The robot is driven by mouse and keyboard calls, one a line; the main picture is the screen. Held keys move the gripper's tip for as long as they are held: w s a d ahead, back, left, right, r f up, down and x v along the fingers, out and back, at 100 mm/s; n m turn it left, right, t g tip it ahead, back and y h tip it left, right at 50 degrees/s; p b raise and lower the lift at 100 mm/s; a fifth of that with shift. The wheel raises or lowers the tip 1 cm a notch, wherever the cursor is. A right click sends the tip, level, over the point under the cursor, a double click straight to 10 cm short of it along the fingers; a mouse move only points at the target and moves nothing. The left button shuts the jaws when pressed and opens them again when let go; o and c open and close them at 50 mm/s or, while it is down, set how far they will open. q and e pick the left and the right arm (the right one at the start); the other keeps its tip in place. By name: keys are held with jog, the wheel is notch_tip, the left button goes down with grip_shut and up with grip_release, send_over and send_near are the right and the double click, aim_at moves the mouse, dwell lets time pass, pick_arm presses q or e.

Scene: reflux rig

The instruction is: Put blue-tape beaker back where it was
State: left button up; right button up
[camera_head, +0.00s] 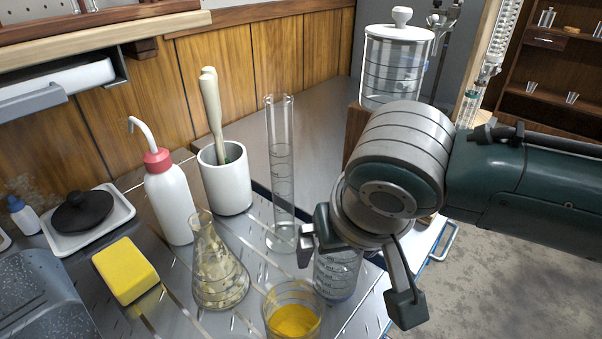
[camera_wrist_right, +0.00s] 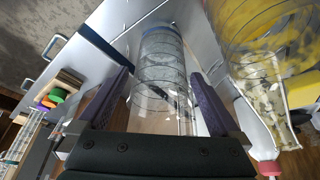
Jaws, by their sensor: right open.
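A clear glass beaker (camera_head: 337,274) with printed markings stands on the bench, partly hidden under my right gripper; blue tape on it is not clear in the head view. In the right wrist view a clear glass vessel (camera_wrist_right: 160,68), which looks like the same beaker, lies between the fingers, with a bluish band near its far end. My right gripper (camera_head: 355,278) is open, its fingers on either side of the beaker with gaps visible; it also shows in the right wrist view (camera_wrist_right: 162,88). My left gripper is not in view.
Close by stand a beaker of yellow liquid (camera_head: 293,320), a conical flask (camera_head: 219,272) and a tall measuring cylinder (camera_head: 281,180). Further left are a wash bottle (camera_head: 168,200), a white pot (camera_head: 224,180) and a yellow sponge (camera_head: 125,270). A lidded glass jar (camera_head: 395,65) stands behind my arm.

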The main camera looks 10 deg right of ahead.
jog(key=p+v, duration=0.5)
jog(key=v, duration=0.7)
jog(key=s+a+n+y, duration=0.2)
jog(key=s, duration=0.4)
jog(key=s+d+f+g+h, duration=0.1)
jog(key=s+d, duration=0.8)
jog(key=shift+s+f+h, duration=0.3)
notch_tip(320, 180, up, 53)
jog(key=p, duration=5.2)
jog(key=shift+f, duration=0.2)
